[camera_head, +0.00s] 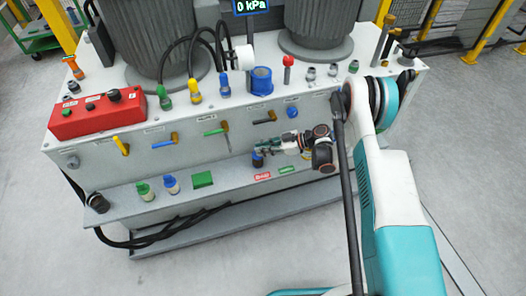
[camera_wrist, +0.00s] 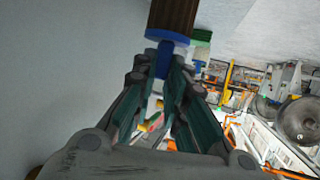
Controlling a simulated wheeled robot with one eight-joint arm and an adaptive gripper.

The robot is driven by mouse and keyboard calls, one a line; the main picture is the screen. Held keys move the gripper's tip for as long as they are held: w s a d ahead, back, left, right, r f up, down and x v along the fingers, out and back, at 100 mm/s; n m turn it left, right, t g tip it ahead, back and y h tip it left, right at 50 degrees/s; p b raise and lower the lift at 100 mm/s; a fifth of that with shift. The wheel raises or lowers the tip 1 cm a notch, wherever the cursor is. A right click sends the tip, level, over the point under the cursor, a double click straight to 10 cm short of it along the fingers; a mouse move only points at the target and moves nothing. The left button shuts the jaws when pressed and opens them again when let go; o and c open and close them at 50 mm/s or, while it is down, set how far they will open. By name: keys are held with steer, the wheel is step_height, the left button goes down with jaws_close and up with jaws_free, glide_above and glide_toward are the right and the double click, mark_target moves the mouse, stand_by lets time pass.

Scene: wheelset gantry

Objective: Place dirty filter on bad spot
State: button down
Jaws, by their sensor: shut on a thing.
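The dirty filter, a dark brown cylinder with a blue collar (camera_wrist: 172,18), is between the fingertips of my gripper (camera_wrist: 168,70) in the wrist view. My gripper (camera_head: 264,147) is shut on its blue end. In the head view the small dark blue filter (camera_head: 257,161) is at the gripper's tip, close behind the red label (camera_head: 262,177) on the front shelf. I take this red label for the bad spot; its lettering is too small to read surely. Whether the filter touches the shelf, I cannot tell. A green label (camera_head: 287,170) lies right of the red one.
The grey shelf (camera_head: 230,199) also bears a green block (camera_head: 202,179), a blue fitting (camera_head: 171,185) and a green fitting (camera_head: 143,192). Valve handles, such as a blue one (camera_head: 265,118), stick out above it. A red control box (camera_head: 98,114) stands upper left.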

steer(key=shift+f, duration=0.3)
steer(key=shift+r, duration=0.1)
steer(key=c, duration=1.6)
jaws_free()
